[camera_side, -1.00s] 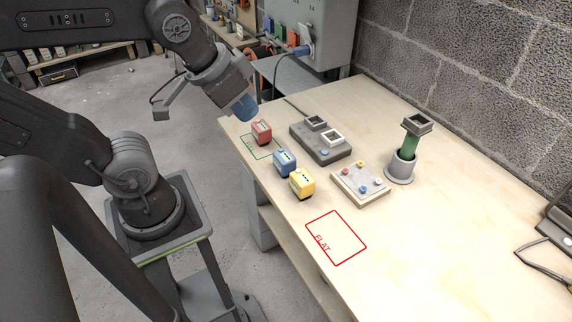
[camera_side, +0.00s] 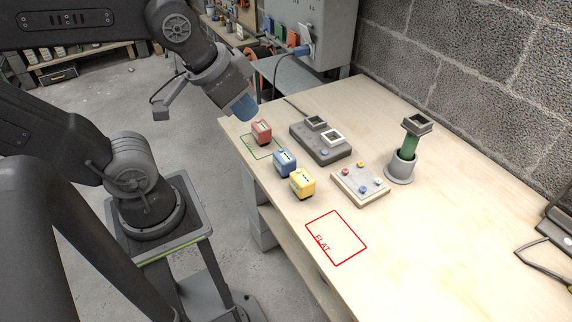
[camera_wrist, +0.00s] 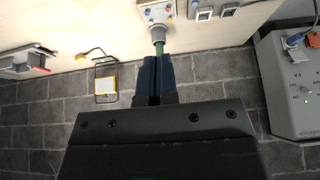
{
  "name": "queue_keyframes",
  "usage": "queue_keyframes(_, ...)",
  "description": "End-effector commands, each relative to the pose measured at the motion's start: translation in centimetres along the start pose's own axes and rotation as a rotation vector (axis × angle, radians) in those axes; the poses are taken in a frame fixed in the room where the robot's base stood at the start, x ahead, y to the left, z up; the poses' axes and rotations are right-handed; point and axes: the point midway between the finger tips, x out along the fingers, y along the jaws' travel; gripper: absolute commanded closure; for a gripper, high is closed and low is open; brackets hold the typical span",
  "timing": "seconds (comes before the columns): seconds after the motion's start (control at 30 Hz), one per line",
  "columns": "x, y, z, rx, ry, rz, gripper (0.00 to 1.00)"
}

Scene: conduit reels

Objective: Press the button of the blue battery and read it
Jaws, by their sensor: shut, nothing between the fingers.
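The blue battery (camera_side: 285,163) stands on the wooden bench near its left edge, between the red battery (camera_side: 262,133) and the yellow battery (camera_side: 302,185). Small dark marks show on its light upper face; I cannot make out its button or any reading. My gripper (camera_side: 243,112) is in the air above and left of the batteries in the side view, touching nothing. Its blue fingers are together and empty in the wrist view (camera_wrist: 156,76). The batteries are not clearly visible in the wrist view.
A dark charger (camera_side: 320,147) with two square sockets stands behind the batteries. A red "FLAT" outline (camera_side: 336,238) is empty.

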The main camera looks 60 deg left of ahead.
Motion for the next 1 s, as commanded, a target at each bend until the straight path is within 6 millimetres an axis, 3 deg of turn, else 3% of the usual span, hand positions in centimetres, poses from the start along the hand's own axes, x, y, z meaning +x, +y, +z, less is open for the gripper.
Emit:
queue_keyframes(0.23, 0.1, -0.2, -0.1, 0.001, 0.003, -0.008, 1.00)
queue_keyframes(0.33, 0.7, -1.1, -0.9, 0.011, 0.022, -0.050, 1.00)
queue_keyframes(0.53, 3.4, -5.8, -4.5, 0.109, 0.129, -0.246, 1.00)
queue_keyframes(0.7, 6.1, -10.0, -8.2, 0.291, 0.239, -0.387, 1.00)
queue_keyframes(0.9, 9.7, -12.9, -10.9, 0.559, 0.333, -0.413, 1.00)
queue_keyframes(1.0, 11.8, -13.6, -11.3, 0.698, 0.365, -0.363, 1.00)
